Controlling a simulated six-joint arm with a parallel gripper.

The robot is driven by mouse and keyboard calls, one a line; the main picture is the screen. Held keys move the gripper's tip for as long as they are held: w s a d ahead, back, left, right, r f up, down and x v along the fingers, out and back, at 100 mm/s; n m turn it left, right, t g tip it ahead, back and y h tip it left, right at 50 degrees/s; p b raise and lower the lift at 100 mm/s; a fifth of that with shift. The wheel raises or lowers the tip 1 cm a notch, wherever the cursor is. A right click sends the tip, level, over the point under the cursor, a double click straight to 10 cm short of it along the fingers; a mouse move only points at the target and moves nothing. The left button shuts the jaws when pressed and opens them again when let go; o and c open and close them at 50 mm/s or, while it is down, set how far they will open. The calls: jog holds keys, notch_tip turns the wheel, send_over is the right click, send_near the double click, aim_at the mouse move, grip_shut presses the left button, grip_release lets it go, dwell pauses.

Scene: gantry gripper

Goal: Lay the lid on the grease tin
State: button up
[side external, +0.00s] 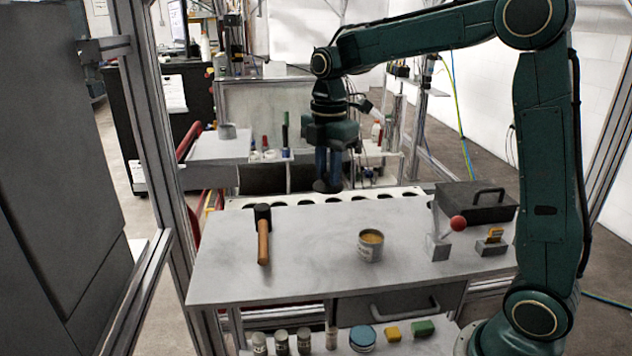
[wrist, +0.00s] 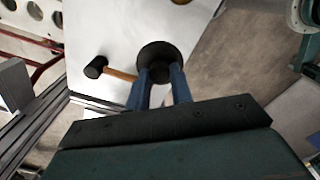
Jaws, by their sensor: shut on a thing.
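The grease tin (side external: 369,250) stands upright and open on the grey worktable, with yellowish grease showing inside. My gripper (side external: 328,172) is shut on the dark round lid (side external: 325,187) and holds it in the air, up and to the left of the tin in the side view. In the wrist view the lid (wrist: 163,55) sits at the ends of the blue fingers of my gripper (wrist: 160,80).
A hammer (side external: 263,240) lies on the table's left part (side external: 225,265). A red-knobbed lever (side external: 440,243), a small block with a yellow top (side external: 492,242) and a dark box with a handle (side external: 476,203) stand to the right. Several cans and blocks sit on a lower shelf.

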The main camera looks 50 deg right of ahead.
jog(key=s+d+f+n, duration=0.1)
jog(key=s+d+f, duration=0.5)
jog(key=s+d, duration=0.1)
jog(key=shift+s+n, duration=0.25)
jog(key=shift+n, duration=0.05)
jog(key=shift+f, duration=0.2)
jog(key=shift+f, duration=2.95)
jog(key=shift+f, duration=0.2)
dwell(0.3)
jog(key=o, duration=1.5)
jog(key=shift+r, duration=0.15)
